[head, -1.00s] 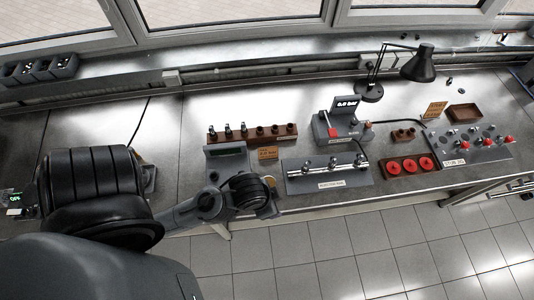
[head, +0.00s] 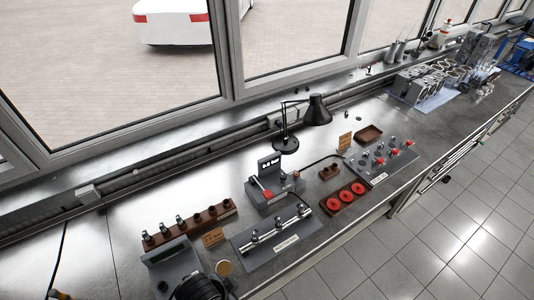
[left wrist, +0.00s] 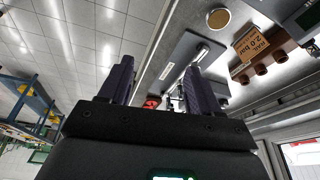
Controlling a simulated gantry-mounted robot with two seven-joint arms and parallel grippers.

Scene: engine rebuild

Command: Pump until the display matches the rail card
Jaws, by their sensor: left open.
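The pump (head: 284,190) stands mid-bench with a small dark display (head: 269,164) whose white text looks like 0.0 bar, though it is small. Its red lever (head: 262,188) is at the front left. The orange rail card (head: 213,238) stands left of the rail plate (head: 245,249); in the left wrist view the card (left wrist: 254,42) reads 2.0 bar. My left gripper (left wrist: 156,88) is open and empty, its two dark fingers apart, with bench items beyond them. In the head view only dark parts of my left arm show at the bottom edge. My right gripper is not in view.
A brown block with injectors (head: 190,226) and a grey device (head: 172,262) are at the left. A tray of red rings (head: 345,198), a grey board with red-topped parts (head: 383,160) and a black lamp (head: 317,112) are around the pump. The bench front edge borders open floor.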

